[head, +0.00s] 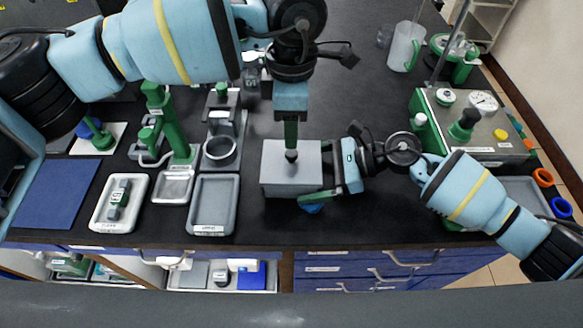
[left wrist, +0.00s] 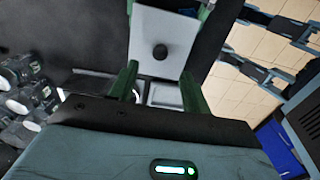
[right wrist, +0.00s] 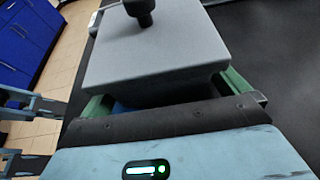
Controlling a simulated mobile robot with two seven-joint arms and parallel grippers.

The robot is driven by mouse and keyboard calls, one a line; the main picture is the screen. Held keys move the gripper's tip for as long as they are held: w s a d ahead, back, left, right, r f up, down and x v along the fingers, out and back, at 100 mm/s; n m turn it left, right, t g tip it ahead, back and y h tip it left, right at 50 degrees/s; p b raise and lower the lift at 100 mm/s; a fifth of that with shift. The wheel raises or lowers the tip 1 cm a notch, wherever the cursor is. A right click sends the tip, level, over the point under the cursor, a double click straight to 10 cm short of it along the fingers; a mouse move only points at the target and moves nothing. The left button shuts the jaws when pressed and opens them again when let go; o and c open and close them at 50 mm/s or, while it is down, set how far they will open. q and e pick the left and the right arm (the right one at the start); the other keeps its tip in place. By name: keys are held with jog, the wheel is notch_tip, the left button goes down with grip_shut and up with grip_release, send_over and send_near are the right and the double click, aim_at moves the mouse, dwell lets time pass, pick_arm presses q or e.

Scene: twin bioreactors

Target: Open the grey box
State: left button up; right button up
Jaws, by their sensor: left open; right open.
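The grey box (head: 275,178) stands on the dark bench near its front edge, with its lid on. A black knob (head: 291,156) sits on top of the lid. My left gripper (head: 290,146) is open and points down over the knob. In the left wrist view the knob (left wrist: 160,52) lies ahead, between the lines of the two green fingers, with no visible contact. My right gripper (head: 322,178) is open at the box's right side. In the right wrist view its fingers reach along opposite sides of the box (right wrist: 155,60); whether they touch it I cannot tell.
Grey trays (head: 213,227) and a white tray (head: 98,218) lie left of the box. A green stand (head: 172,130) is behind them. A green-grey control unit (head: 485,150) and a clear jug (head: 402,48) are at the right. Something blue (head: 312,208) shows at the box's lower front.

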aim_at(290, 153)
jog(key=shift+c, duration=0.3)
jog(key=c, duration=1)
jog(key=shift+c, duration=0.2)
pick_arm(q)
notch_tip(290, 153, up, 5)
jog(key=n, duration=0.7)
jog(key=shift+a+f, duration=0.15)
jog(key=shift+f, duration=6)
jog(key=shift+s, duration=0.1)
jog(key=shift+c, duration=0.3)
grip_shut()
jog(key=shift+r, duration=0.4)
